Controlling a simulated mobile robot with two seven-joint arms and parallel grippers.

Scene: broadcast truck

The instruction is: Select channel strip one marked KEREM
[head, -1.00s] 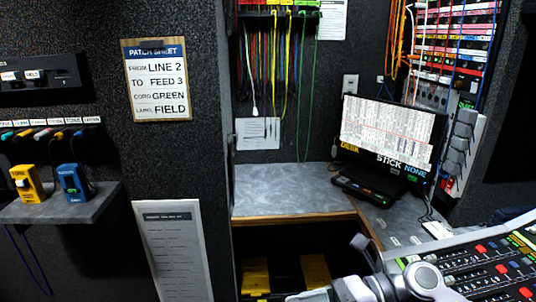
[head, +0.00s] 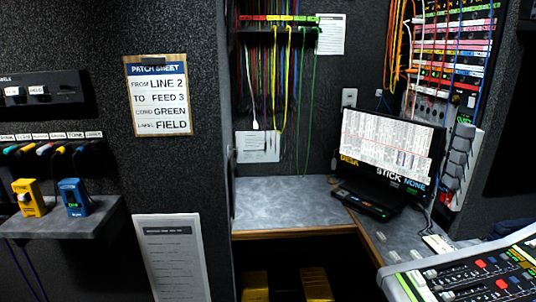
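The mixing console (head: 470,283) is partly in view at the bottom right corner of the head view, cut off by the picture's edges. Its light grey left edge, dark face, several faders and a few red buttons show. Small pale caps line its upper left side. I cannot read any strip name on it, so I cannot tell which strip is marked KEREM. Neither of my grippers is in view, and no arm shows.
A grey worktop (head: 285,203) with a wooden front edge runs behind the console, bearing a screen (head: 388,150). Hanging cords (head: 285,75) and a patch bay (head: 455,50) are behind. At left are a patch sheet (head: 159,97) and a shelf (head: 95,222) with yellow and blue devices.

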